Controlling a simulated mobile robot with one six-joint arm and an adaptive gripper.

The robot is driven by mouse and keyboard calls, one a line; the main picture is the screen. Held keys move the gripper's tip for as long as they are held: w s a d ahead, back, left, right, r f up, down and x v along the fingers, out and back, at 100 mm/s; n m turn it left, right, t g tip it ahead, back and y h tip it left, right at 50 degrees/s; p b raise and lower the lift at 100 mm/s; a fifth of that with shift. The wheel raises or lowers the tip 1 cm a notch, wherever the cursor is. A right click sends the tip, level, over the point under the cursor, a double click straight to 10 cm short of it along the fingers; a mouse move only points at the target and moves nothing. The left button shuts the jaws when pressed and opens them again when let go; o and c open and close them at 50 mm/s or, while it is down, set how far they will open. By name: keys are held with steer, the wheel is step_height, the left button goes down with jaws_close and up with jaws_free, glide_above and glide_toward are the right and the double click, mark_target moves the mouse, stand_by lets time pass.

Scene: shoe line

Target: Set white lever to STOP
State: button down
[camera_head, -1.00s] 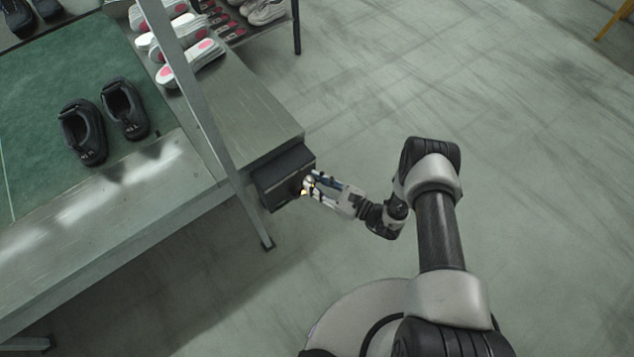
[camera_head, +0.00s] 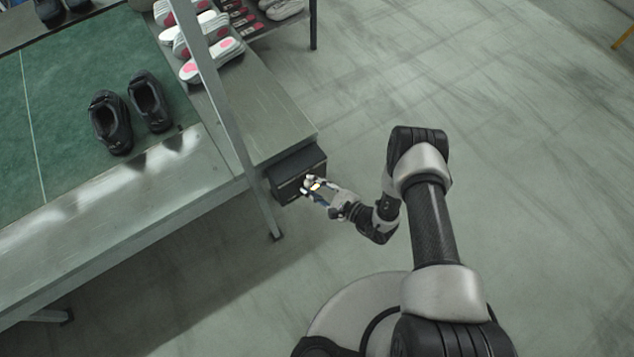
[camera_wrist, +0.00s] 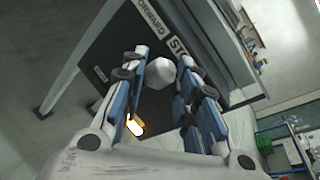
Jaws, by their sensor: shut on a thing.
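The white lever (camera_wrist: 160,73) shows its rounded knob between the fingers in the wrist view; its lower part is hard to make out. My gripper (camera_wrist: 163,85) is shut on it, with a blue-padded finger on either side. The lever belongs to a black control box (camera_head: 296,170) at the end of the bench. On the box, the FORWARD label (camera_wrist: 150,14) and a partly covered label starting "ST" (camera_wrist: 178,46) show in the wrist view. A smaller label (camera_wrist: 100,74) sits at the left and is unreadable. Which label the lever points at cannot be told.
A metal post (camera_head: 235,130) stands close left of the box. The steel bench (camera_head: 265,115) is above it. Black shoes (camera_head: 110,122) stand on the green belt (camera_head: 60,150). The floor to the right is clear.

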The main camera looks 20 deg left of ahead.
steer(key=shift+a, duration=0.1)
stand_by(0.4)
steer(key=c, duration=1.2)
jaws_free()
steer(key=v, duration=1.2)
steer(key=shift+r, duration=0.2)
